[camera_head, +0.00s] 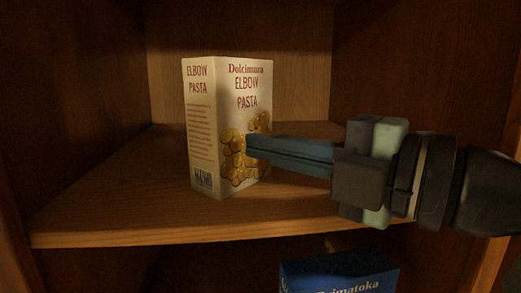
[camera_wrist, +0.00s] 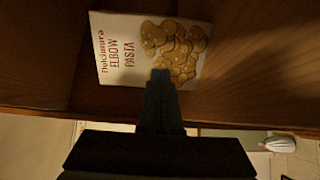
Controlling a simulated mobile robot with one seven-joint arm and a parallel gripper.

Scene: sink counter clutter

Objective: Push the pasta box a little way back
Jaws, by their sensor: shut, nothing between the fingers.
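The pasta box (camera_head: 215,100) is white, printed "Elbow Pasta" with yellow pasta pieces. It stands upright on a wooden shelf (camera_head: 120,205), turned so that two of its faces show in the head view. My gripper (camera_head: 250,147) comes in from the right with its fingers shut and nothing between them. Its fingertips are at the lower part of the box's front face; whether they touch it I cannot tell. In the wrist view the box (camera_wrist: 118,55) lies sideways in the picture, and the fingertips (camera_wrist: 160,75) overlap the pasta print.
Bare shelf shows left of the box and some behind it, up to the back panel (camera_head: 300,85). Wooden side walls close in the shelf at left and right. A blue box (camera_head: 340,275) stands below the shelf's front edge.

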